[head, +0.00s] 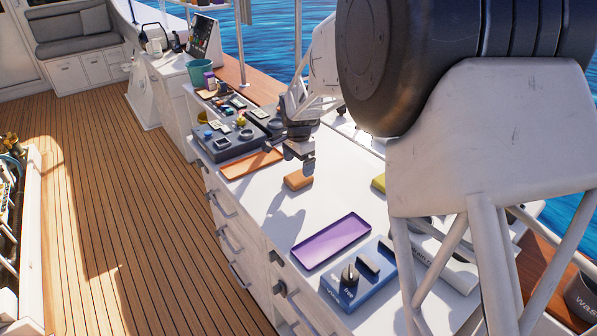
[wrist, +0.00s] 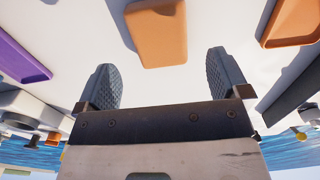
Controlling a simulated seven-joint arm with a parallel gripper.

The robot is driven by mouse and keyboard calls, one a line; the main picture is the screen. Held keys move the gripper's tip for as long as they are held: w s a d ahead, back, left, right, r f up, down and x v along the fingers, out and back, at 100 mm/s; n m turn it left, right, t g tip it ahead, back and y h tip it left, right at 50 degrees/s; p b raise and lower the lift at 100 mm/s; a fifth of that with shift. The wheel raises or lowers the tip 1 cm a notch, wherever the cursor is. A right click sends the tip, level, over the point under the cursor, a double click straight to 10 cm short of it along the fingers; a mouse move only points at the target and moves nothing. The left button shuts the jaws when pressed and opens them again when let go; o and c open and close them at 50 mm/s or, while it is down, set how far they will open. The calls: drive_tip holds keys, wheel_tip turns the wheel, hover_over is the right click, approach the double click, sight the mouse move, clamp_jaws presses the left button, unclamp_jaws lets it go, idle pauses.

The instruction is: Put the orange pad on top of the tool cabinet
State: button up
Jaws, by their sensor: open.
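The orange pad (head: 298,180), a small flat block with rounded corners, lies on the white worktop. In the wrist view the pad (wrist: 156,35) is beyond the fingertips and between their lines. My gripper (head: 302,158) is above the worktop beside the pad, apart from it. In the wrist view my gripper (wrist: 164,75) has its two dark ribbed fingers wide apart with nothing between them. A white unit with drawers and handles (head: 235,235) carries the worktop; I cannot tell whether it is the tool cabinet.
An orange tray (head: 236,172) lies left of the pad; a purple tray (head: 330,242) lies nearer. A blue block with metal fittings (head: 345,290) is at the front. A grey holder with small parts (head: 217,150) and a teal cup (head: 200,72) stand farther back. Worktop around the pad is clear.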

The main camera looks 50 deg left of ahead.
sight(298, 176)
wheel_tip(298, 176, up, 7)
idle(0.3)
idle(1.0)
